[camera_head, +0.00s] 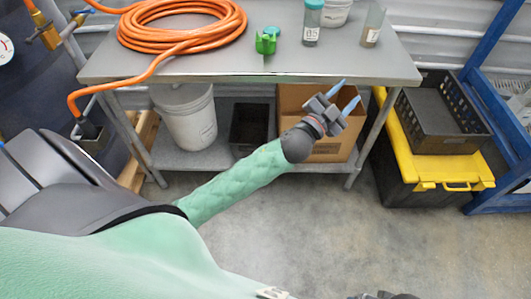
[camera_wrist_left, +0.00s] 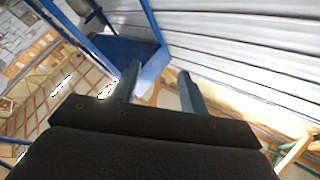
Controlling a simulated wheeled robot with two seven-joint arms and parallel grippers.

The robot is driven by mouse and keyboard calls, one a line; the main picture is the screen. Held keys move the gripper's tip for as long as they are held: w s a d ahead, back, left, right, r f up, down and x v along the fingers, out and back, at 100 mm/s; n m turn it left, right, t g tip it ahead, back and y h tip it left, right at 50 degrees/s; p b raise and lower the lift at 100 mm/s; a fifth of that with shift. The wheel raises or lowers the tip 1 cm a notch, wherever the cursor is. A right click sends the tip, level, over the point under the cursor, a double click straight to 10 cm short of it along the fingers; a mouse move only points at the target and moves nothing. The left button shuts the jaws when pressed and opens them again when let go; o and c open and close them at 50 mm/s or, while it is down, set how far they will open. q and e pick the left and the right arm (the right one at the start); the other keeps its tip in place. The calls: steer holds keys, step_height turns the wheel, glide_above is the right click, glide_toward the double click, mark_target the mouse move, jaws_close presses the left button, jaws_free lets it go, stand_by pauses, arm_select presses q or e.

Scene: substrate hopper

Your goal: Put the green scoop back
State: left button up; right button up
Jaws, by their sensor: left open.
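The green scoop (camera_head: 266,43) sits on the metal table (camera_head: 300,64) near its front edge, right of the orange hose coil. It looks small, and its exact shape is hard to make out. My left gripper (camera_head: 347,94) is open and empty, in front of the table and below its top edge, right of the scoop. Its two blue fingers point up and to the right. In the left wrist view the open fingers (camera_wrist_left: 158,88) have nothing between them, and the scoop does not show there. My right gripper cannot be made out.
An orange hose coil (camera_head: 185,22) lies on the table's left. A teal-lidded jar (camera_head: 311,24), a vial (camera_head: 373,26) and a white tub (camera_head: 335,12) stand right of the scoop. A bucket (camera_head: 187,117) and cardboard box (camera_head: 330,150) are below. A black crate (camera_head: 440,120) is right.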

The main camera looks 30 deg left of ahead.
arm_select(q)
steer(key=s+a+f+n+g+y, duration=0.2)
steer(key=s+f+n+g+y, duration=0.25)
steer(key=f, duration=0.55)
steer(key=s+a+f+n+g+y, duration=0.25)
steer(key=s+f+g, duration=0.25)
steer(key=s+f, duration=0.4)
steer(key=s+d+f+g, duration=0.1)
steer(key=s+f+g, duration=0.2)
steer(key=s, duration=0.4)
steer(key=s+d+f+g+h, duration=0.1)
steer(key=s+f+g, duration=0.2)
steer(key=s, duration=0.5)
steer(key=s+d+f+n+g+h, duration=0.1)
steer(key=s+f+g, duration=0.2)
steer(key=s, duration=0.4)
steer(key=shift+s+f, duration=0.25)
steer(key=shift+f, duration=0.6)
